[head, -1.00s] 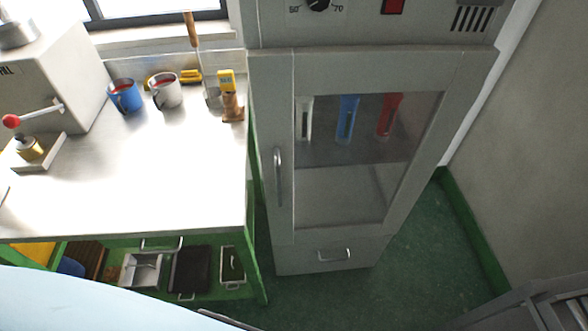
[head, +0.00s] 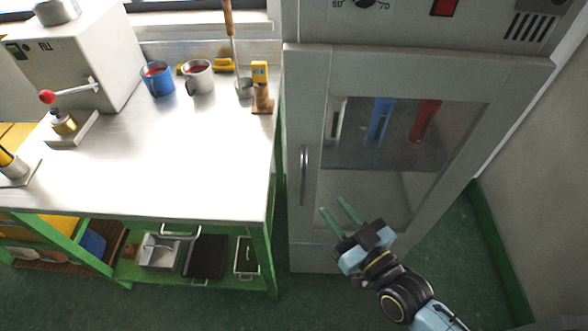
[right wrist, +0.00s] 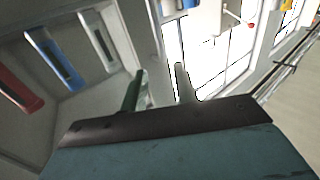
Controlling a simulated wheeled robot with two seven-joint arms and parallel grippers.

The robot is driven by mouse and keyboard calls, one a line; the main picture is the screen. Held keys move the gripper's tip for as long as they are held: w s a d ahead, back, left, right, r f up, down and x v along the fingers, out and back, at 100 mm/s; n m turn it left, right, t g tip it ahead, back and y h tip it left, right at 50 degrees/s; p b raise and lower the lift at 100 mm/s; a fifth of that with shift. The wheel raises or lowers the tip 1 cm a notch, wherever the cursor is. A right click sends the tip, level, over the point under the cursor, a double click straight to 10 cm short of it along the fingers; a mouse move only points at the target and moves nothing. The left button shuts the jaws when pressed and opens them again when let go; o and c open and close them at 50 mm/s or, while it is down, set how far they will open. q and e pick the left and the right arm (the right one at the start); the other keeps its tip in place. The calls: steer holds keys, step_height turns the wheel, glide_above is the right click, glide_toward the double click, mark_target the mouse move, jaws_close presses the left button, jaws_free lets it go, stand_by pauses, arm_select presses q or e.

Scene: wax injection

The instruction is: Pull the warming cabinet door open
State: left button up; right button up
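The warming cabinet (head: 305,90) stands right of the bench, with its door closed. The door has a glass window (head: 365,190) and a vertical metal handle (head: 304,175) on its left side. My right gripper (head: 335,211) is in front of the lower part of the door, to the right of and below the handle. Its two green fingers are apart with nothing between them. They also show open in the right wrist view (right wrist: 158,80), where I cannot make out the handle. My left gripper is not in view.
Behind the glass are a white, a blue (head: 380,118) and a red (head: 424,120) item. The steel bench (head: 190,160) on the left holds mugs, a press and tools. Green floor lies right of the cabinet, beside a wall (head: 540,170).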

mark_target(305, 174)
steer(key=b+x, duration=0.1)
steer(key=x, duration=1.1)
steer(key=shift+w+a+f, duration=0.1)
steer(key=shift+w+a, duration=0.1)
steer(key=shift+w, duration=0.15)
jaws_close()
